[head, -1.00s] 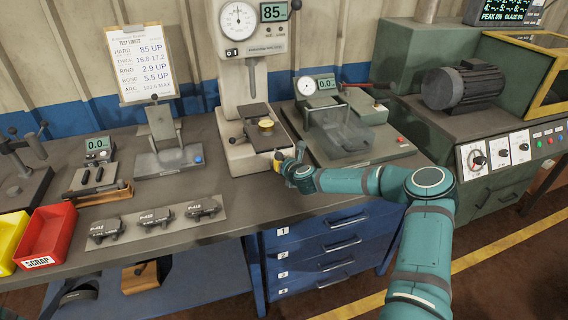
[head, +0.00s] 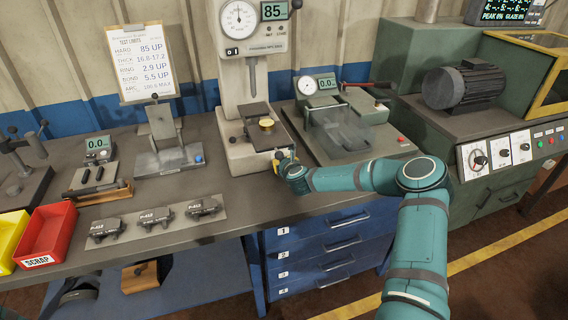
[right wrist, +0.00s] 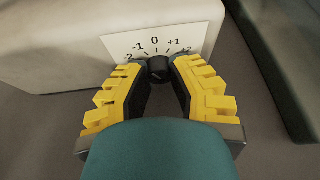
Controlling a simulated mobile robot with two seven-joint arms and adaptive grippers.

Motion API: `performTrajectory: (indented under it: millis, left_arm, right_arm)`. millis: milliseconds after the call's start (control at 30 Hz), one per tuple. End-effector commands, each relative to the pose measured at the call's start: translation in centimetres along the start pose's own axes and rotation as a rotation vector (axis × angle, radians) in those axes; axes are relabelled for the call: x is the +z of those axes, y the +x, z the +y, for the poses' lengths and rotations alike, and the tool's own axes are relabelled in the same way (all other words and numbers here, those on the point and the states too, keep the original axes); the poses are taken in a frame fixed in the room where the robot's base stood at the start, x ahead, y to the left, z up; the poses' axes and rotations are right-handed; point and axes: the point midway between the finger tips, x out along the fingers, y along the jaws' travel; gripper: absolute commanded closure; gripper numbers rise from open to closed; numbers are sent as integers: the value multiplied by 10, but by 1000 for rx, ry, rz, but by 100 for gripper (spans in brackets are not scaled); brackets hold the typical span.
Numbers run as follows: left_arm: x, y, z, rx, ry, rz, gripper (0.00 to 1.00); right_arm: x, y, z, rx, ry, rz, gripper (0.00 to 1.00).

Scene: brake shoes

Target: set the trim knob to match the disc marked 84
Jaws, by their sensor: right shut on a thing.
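The trim knob (right wrist: 158,69) is a small black knob below a white scale plate (right wrist: 160,43) marked -2, -1, 0, +1, +2. My right gripper (head: 281,161), at the front of the hardness tester (head: 250,145), is shut on the knob, one yellow-backed finger on each side in the right wrist view. I cannot tell clearly where the knob points. A round brass-coloured disc (head: 267,123) sits on the tester's stage; its marking is too small to read. The tester's display (head: 273,11) reads 85. My left gripper is not in view.
A green bench unit with a gauge (head: 345,145) stands close on the right of the tester. A grey stand (head: 165,157) and a row of several brake shoes (head: 157,218) are to the left. The red scrap bin (head: 45,238) is at far left.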

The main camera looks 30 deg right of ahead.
Motion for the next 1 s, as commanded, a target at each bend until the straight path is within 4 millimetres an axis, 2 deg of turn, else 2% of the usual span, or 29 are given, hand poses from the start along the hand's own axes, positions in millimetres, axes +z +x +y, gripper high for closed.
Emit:
performTrajectory:
  millis: [33, 100, 133, 433, 567, 667, 1000]
  left_arm:
    - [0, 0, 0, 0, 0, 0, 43]
    - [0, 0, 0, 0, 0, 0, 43]
    - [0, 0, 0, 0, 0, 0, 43]
    - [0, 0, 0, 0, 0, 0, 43]
    - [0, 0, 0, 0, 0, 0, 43]
    - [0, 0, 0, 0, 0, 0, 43]
    - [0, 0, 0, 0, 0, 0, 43]
  right_arm:
    - [3, 0, 0, -1, 0, -6, 73]
    - [3, 0, 0, -1, 0, -5, 49]
    - [3, 0, 0, -1, 0, -5, 43]
    - [1, 0, 0, 0, 1, -2, 43]
    - [1, -7, -1, -1, 1, -1, 43]
    - [1, -19, -1, 0, 0, -1, 43]
    - [1, -83, -1, -1, -1, -2, 43]
